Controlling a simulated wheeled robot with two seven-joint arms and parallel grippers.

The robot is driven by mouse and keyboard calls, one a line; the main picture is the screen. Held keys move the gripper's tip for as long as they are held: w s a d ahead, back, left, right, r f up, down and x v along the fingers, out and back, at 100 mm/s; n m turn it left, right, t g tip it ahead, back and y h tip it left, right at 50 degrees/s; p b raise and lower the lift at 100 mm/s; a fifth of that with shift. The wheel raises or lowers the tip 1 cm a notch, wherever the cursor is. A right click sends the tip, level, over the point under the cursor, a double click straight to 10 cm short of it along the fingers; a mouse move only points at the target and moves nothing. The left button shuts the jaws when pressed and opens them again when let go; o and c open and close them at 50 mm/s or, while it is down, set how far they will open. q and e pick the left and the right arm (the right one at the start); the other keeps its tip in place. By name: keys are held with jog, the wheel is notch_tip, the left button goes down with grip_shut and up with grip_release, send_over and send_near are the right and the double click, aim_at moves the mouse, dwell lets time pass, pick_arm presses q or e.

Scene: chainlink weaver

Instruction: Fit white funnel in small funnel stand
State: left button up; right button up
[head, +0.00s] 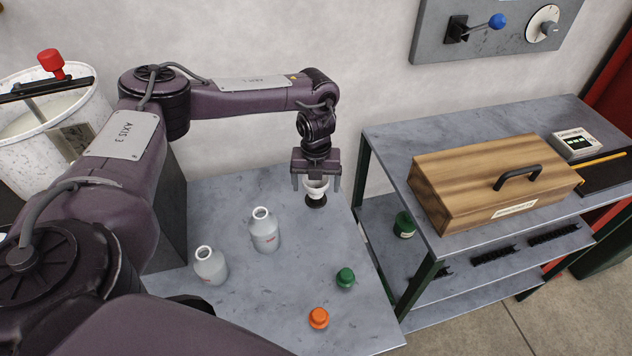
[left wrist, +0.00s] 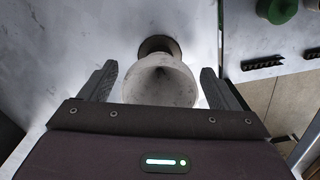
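The white funnel (head: 316,188) is at the back right of the grey table, upright over the small dark round stand (head: 316,202). In the left wrist view the funnel (left wrist: 160,82) has its wide mouth toward me and its narrow end at the dark stand (left wrist: 158,44). The funnel appears seated there, but its lower end is partly hidden. My left gripper (head: 316,183) is directly above, pointing down. Its open fingers stand on both sides of the funnel, with a gap on each side in the left wrist view (left wrist: 159,72). My right gripper is not in view.
Two white bottles (head: 265,230) (head: 210,265), a green cap (head: 345,278) and an orange cap (head: 318,318) are on the table (head: 290,280). A shelf unit (head: 400,150) with a wooden box (head: 480,185) stands close on the right. A white bucket (head: 85,100) is at left.

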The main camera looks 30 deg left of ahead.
pick_arm(q)
notch_tip(320, 180, up, 7)
jog(key=shift+f+b, duration=0.1)
jog(key=shift+b, duration=0.4)
jog(key=shift+r, duration=0.5)
